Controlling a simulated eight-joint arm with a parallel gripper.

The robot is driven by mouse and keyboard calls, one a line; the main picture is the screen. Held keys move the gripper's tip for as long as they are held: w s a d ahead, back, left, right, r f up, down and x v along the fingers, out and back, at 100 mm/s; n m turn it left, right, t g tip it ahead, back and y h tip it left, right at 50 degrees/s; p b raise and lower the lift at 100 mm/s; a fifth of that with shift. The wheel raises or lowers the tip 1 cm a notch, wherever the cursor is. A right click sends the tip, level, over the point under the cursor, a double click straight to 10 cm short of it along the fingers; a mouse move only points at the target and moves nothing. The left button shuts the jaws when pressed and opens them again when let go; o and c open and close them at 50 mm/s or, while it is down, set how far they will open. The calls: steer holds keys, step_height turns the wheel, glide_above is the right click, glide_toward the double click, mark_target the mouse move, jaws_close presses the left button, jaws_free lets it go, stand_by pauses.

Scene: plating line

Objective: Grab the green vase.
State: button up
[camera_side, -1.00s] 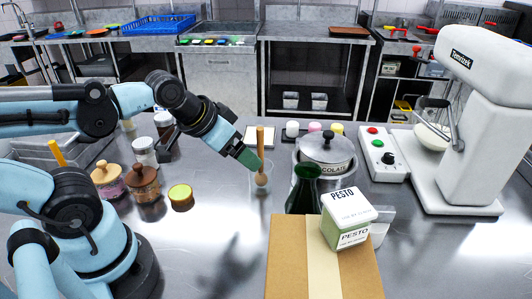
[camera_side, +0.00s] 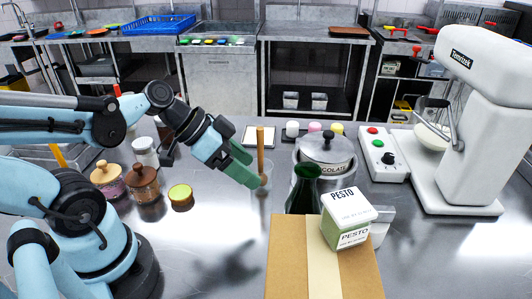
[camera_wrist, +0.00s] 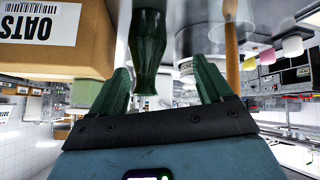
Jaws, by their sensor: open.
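The green vase (camera_side: 303,192) is dark green and glossy and stands on the steel counter behind a cardboard box, which hides its lower part in the side view. My gripper (camera_side: 245,170), with green fingers, is left of the vase, apart from it and pointing down to the right. In the wrist view, which is upside down, the vase (camera_wrist: 149,45) appears between the two spread fingers of my gripper (camera_wrist: 161,68). The fingers are open with nothing held.
The cardboard box (camera_side: 287,255) carries a pesto container (camera_side: 345,220) just right of the vase. A pot (camera_side: 327,160) stands behind it. A wooden-handled tool (camera_side: 260,140) rises close by my fingers. Jars (camera_side: 144,182) stand left; the counter front-left is clear.

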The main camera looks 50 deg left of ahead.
mark_target(296, 172)
steer(key=shift+w+d+f+m+t+h, duration=0.3)
steer(key=shift+w+d+m+h, duration=0.4)
steer(key=shift+w+d, duration=0.75)
steer(key=shift+w+d+f+m+t+h, duration=0.3)
steer(key=shift+w+d+m+h, duration=0.35)
steer(key=shift+w+d, duration=0.8)
steer(key=shift+w+d+f+m+t+h, duration=0.15)
steer(key=shift+w+d+m+t+h, duration=0.4)
steer(key=shift+w+d, duration=0.9)
steer(key=shift+s+d, duration=0.2)
steer(key=shift+s, duration=0.1)
